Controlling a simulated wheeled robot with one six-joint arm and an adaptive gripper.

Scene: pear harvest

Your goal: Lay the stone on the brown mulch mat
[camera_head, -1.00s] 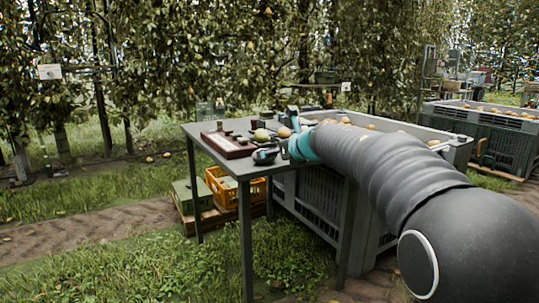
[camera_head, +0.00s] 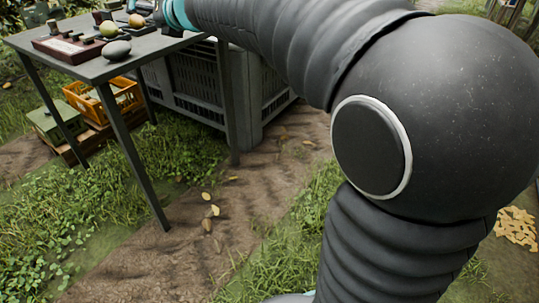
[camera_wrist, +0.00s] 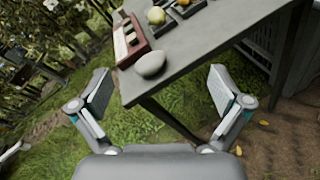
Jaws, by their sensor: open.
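A smooth grey oval stone (camera_head: 116,50) lies on the near corner of the grey table (camera_head: 88,68). In the wrist view the stone (camera_wrist: 151,64) lies at the table edge, beyond my fingers and roughly between them. My gripper (camera_wrist: 158,92) is open and empty, with its two fingers spread wide and apart from the stone. In the head view my gripper is mostly cut off at the top edge. A patch of tan-brown chips (camera_head: 516,226) lies on the ground at the far right, partly hidden by my arm; I cannot tell whether it is the mulch mat.
A dark red tray (camera_head: 66,52) and several pears, one a green pear (camera_head: 109,29), share the table. A grey slatted bin (camera_head: 200,85) stands behind the table. An orange crate (camera_head: 92,105) and a green box (camera_head: 52,118) sit below. The dirt path (camera_head: 250,215) is mostly clear.

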